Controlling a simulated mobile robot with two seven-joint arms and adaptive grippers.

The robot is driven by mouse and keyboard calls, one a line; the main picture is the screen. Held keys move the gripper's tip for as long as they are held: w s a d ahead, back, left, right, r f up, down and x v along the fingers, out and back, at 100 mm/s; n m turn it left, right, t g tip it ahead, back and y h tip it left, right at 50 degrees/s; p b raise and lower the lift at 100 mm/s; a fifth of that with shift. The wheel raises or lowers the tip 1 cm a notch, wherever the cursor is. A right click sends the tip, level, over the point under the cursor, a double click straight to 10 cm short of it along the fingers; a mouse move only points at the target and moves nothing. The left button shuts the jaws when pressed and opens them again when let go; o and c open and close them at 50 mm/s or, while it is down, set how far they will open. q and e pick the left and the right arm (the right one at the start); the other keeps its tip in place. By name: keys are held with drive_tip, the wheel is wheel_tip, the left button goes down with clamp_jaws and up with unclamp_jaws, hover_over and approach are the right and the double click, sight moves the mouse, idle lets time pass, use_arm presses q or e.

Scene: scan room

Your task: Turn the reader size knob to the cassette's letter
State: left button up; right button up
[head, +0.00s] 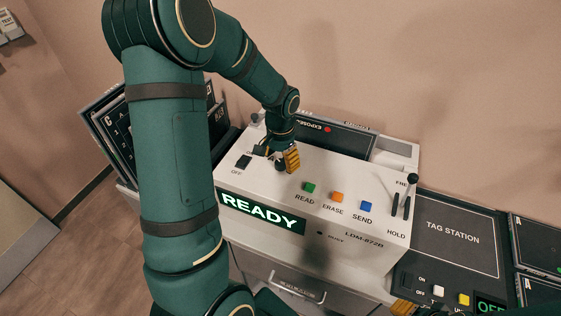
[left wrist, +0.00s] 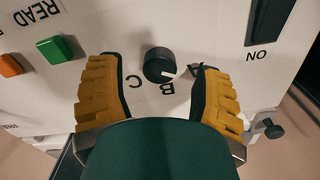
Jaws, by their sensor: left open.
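The reader (head: 340,220) is a white box with a lit READY display (head: 262,212). Its size knob (left wrist: 158,65) is round and black with a white pointer mark, and the letters C, B and A stand around it. The mark points toward the A and B side; I cannot tell which exactly. My left gripper (head: 286,160) is over the reader top; in the left wrist view (left wrist: 157,75) its yellow fingers are open, one on each side of the knob, apart from it. A yellow fingertip of my right gripper (head: 403,307) shows at the bottom edge. The cassette's letter is not clear.
Green READ (head: 309,187), orange ERASE (head: 337,197) and blue SEND (head: 365,206) buttons are beside the knob. A black ON/OFF switch (head: 243,162) and levers (head: 408,195) flank them. Dark lettered panels (head: 118,145) stand left. The tag station (head: 455,232) is right.

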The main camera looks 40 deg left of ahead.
sight(280, 162)
use_arm(q)
wheel_tip(280, 162, up, 10)
drive_tip(key=shift+r, duration=0.2)
idle(0.7)
